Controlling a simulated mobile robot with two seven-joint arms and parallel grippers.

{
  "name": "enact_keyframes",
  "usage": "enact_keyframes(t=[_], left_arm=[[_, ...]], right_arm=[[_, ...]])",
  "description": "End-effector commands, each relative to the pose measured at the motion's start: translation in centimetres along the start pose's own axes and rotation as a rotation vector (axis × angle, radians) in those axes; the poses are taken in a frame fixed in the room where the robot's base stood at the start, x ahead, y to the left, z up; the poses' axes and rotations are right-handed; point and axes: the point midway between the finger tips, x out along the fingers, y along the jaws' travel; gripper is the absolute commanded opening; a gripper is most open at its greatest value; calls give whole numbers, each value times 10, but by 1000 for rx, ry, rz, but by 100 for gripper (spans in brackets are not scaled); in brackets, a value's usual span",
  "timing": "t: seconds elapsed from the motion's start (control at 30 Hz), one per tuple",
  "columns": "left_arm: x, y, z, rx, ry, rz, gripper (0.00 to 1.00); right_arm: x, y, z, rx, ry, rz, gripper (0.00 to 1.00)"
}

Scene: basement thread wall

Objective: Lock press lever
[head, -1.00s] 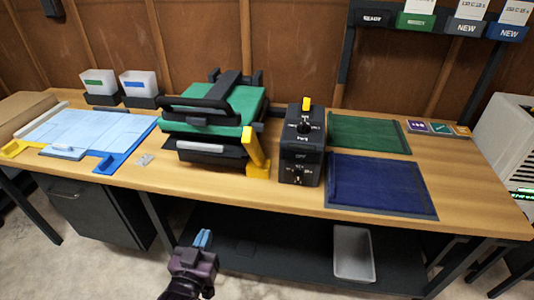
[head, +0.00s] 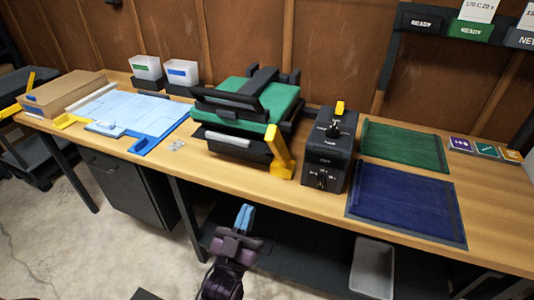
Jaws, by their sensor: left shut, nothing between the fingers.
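The heat press (head: 240,108) stands on the middle of the workbench, with a green upper part and black arms and handle. A yellow lever (head: 279,153) sticks up at its front right corner, tilted. A black control box (head: 327,150) with a yellow-tipped knob stands just right of the press. My left gripper (head: 245,214) is in front of the bench, below the level of its top, with blue fingertips shut and empty. It is apart from the press and the lever. My right gripper is not in view.
A blue mat (head: 405,203) and a green mat (head: 402,146) lie right of the control box. A light blue board (head: 135,113) lies at the left, near two white bins (head: 182,72) and a cardboard box (head: 62,93). A grey tray (head: 371,268) sits on the lower shelf.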

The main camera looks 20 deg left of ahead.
Motion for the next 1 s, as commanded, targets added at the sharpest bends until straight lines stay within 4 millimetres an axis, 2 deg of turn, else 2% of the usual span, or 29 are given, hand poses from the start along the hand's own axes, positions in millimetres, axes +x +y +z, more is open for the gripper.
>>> enact_keyframes(t=[0.13, 0.27, 0.8, 1.0], left_arm=[[4, 0, 0, -1, 1, 0, 0], [16, 0, -1, -1, 3, 0, 0], [108, 1, -1, -2, 3, 0, 0], [131, 0, 0, -1, 1, 0, 0]], right_arm=[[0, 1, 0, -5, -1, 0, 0], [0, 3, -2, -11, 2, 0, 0], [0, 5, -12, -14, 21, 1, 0], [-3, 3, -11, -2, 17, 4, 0]])
